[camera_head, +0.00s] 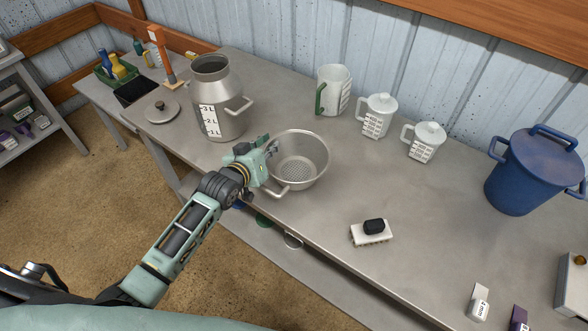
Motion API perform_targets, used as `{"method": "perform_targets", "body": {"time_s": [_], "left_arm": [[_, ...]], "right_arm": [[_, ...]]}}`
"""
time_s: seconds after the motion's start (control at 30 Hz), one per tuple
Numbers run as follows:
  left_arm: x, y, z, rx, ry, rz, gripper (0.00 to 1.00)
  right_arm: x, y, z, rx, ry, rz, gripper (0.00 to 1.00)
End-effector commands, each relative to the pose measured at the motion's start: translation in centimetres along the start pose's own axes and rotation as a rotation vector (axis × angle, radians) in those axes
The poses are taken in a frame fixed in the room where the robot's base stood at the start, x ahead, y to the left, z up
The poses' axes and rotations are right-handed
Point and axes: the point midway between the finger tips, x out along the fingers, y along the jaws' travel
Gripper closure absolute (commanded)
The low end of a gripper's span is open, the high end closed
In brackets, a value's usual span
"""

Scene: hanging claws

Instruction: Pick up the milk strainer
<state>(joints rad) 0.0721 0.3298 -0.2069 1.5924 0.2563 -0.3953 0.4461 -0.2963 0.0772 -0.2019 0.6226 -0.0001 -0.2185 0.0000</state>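The milk strainer (312,172) is a round metal bowl with a perforated bottom and a handle at its front. It stands upright near the front edge of the grey table. My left gripper (270,148) is at the strainer's left rim, and its fingers overlap the rim in the view. The fingers are small and partly hidden, so I cannot tell whether they touch or grip the rim. My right gripper is not in view.
A metal milk can (220,98) stands behind and left of the strainer, with a lid (162,111) beside it. A white jug (334,88) and two lidded measuring cups (376,116) stand behind. A blue pot (528,175) is at right.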

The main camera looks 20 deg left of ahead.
Motion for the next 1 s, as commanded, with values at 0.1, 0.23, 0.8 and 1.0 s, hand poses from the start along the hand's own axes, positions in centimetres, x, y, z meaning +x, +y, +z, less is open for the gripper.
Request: {"method": "perform_targets", "body": {"time_s": [0.1,0.23,0.8,1.0], "left_arm": [[0.0,0.0,0.0,0.000,0.000,0.000,1.00],[0.0,0.0,0.0,0.000,0.000,0.000,1.00],[-0.1,0.1,-0.4,-0.001,0.005,0.002,1.00],[-0.7,0.7,-2.0,-0.001,0.007,0.003,1.00]], "right_arm": [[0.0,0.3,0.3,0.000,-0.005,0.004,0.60],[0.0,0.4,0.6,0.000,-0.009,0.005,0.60],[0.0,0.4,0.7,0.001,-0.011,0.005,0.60],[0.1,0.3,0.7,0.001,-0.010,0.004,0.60]]}}
